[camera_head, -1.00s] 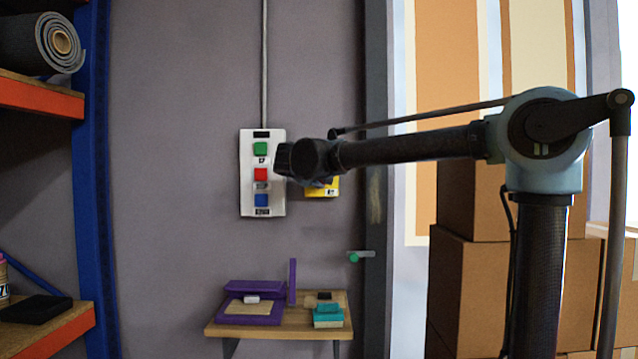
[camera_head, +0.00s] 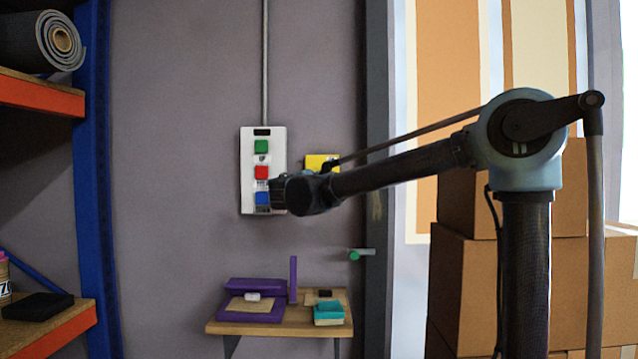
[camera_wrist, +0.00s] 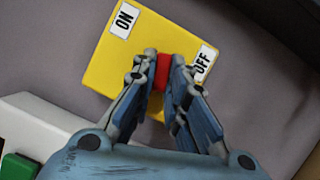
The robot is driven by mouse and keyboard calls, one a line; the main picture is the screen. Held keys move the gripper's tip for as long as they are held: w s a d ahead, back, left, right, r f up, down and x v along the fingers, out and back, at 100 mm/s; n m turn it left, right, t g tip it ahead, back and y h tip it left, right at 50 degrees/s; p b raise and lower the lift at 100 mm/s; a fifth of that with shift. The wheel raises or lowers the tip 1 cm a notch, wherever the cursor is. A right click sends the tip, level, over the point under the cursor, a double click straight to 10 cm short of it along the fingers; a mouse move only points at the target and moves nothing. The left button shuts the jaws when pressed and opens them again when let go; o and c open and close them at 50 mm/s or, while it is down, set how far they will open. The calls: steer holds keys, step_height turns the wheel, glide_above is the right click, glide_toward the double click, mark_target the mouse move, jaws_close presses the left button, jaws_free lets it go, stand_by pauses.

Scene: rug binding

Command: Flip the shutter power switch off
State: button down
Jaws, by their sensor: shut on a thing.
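The shutter power switch is a yellow box (camera_wrist: 100,57) on the wall, with a white ON label (camera_wrist: 124,20) and a white OFF label (camera_wrist: 202,64). Its red handle (camera_wrist: 161,74) shows between the fingers of my gripper (camera_wrist: 162,66), which is shut on it. The fingers cover much of the handle, so I cannot tell exactly how far it is turned. In the head view the yellow box (camera_head: 317,161) is partly behind my arm, and my gripper (camera_head: 279,193) appears in front of the white button panel's lower part.
Left of the switch is a white panel (camera_head: 247,180) with green, red and blue buttons. Below is a wooden shelf (camera_head: 270,328) with purple and teal things. A blue rack post (camera_head: 97,180) stands left; cardboard boxes (camera_head: 462,290) are stacked right.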

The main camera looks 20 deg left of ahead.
steer(key=n, duration=0.2)
steer(key=n+t+y, duration=0.1)
steer(key=n, duration=0.1)
steer(key=n+t, duration=0.1)
steer(key=n, duration=0.1)
steer(key=shift+d+f+y, duration=0.25)
steer(key=shift+f+y, duration=0.05)
steer(key=shift+f, duration=0.1)
steer(key=shift+n, duration=0.5)
steer(key=c, duration=1.6)
jaws_free()
steer(key=shift+w, duration=0.1)
steer(key=shift+r, duration=0.1)
steer(key=v, duration=1.2)
